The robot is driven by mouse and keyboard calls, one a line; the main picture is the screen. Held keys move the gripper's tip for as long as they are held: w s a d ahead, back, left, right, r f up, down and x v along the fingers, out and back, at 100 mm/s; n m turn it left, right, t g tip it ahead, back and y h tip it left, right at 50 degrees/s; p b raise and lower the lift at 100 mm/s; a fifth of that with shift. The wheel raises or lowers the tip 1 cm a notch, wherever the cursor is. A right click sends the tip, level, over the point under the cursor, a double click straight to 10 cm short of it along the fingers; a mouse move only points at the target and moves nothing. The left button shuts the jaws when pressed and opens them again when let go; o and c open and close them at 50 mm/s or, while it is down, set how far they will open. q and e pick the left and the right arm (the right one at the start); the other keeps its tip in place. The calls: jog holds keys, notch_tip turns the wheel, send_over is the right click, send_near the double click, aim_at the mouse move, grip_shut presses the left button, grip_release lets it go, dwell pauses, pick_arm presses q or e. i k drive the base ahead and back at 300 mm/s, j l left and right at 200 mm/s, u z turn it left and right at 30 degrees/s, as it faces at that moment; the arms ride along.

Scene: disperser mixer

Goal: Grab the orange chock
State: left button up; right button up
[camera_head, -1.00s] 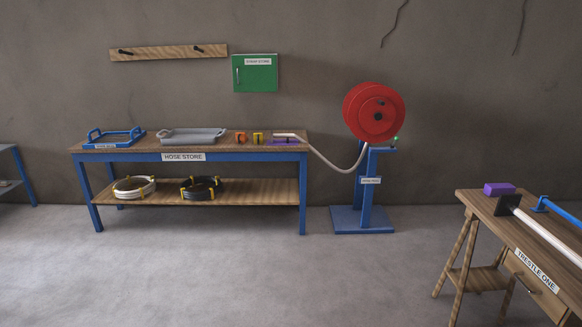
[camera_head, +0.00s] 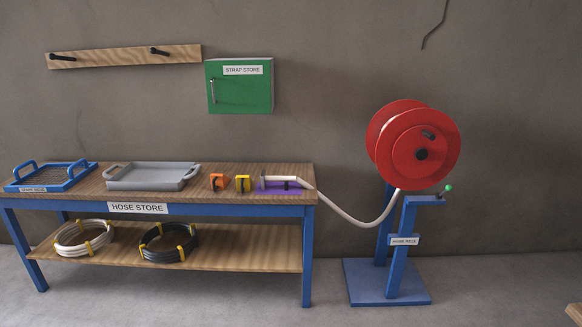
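The orange chock (camera_head: 217,181) sits on the wooden top of the hose store bench (camera_head: 262,172), right of the middle. It is a small orange block with a dark part on its front. A similar yellow block (camera_head: 243,183) stands just to its right, with a small gap between them. Neither of my grippers shows in the view.
A grey tray (camera_head: 150,187) and a blue tray (camera_head: 45,187) with handles stand left of the chock. A purple mat (camera_head: 279,189) with a white hose end lies to the right. The hose runs to a red reel (camera_head: 418,150) on a blue stand. Floor in front is clear.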

aim_at(219, 181)
jog(key=i+u, duration=0.15)
jog(key=i, duration=0.35)
jog(key=i+l+u, duration=0.15)
jog(key=i, duration=0.35)
jog(key=i+l+u, duration=0.15)
jog(key=i, duration=0.35)
jog(key=i+l+u, duration=0.1)
jog(key=i+l, duration=0.15)
jog(key=i, duration=0.25)
